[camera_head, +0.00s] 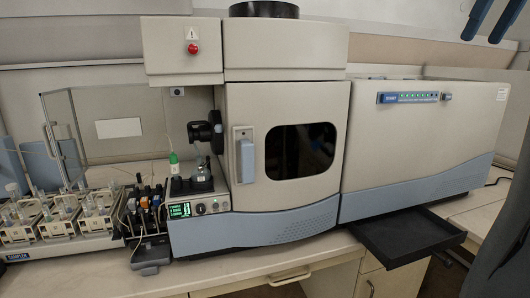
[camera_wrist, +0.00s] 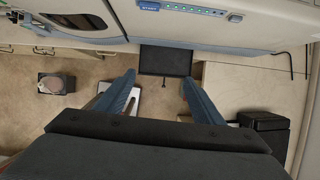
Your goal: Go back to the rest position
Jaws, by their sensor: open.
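My gripper (camera_head: 481,36) shows at the top right of the head view, as two blue fingers pointing down and apart. In the wrist view my gripper (camera_wrist: 158,78) has its two blue fingers spread wide, with nothing between them. The rest of the arm is mostly out of the head view. The spectrometer (camera_head: 285,68) stands on the bench, with its door shut and a dark window. Its right-hand housing (camera_head: 420,130) carries a blue button panel, which also shows in the wrist view (camera_wrist: 180,9).
A black tray (camera_head: 378,247) juts out below the spectrometer, and in the wrist view the tray (camera_wrist: 166,70) is beyond the fingers. Sample racks (camera_head: 60,222) stand at the left.

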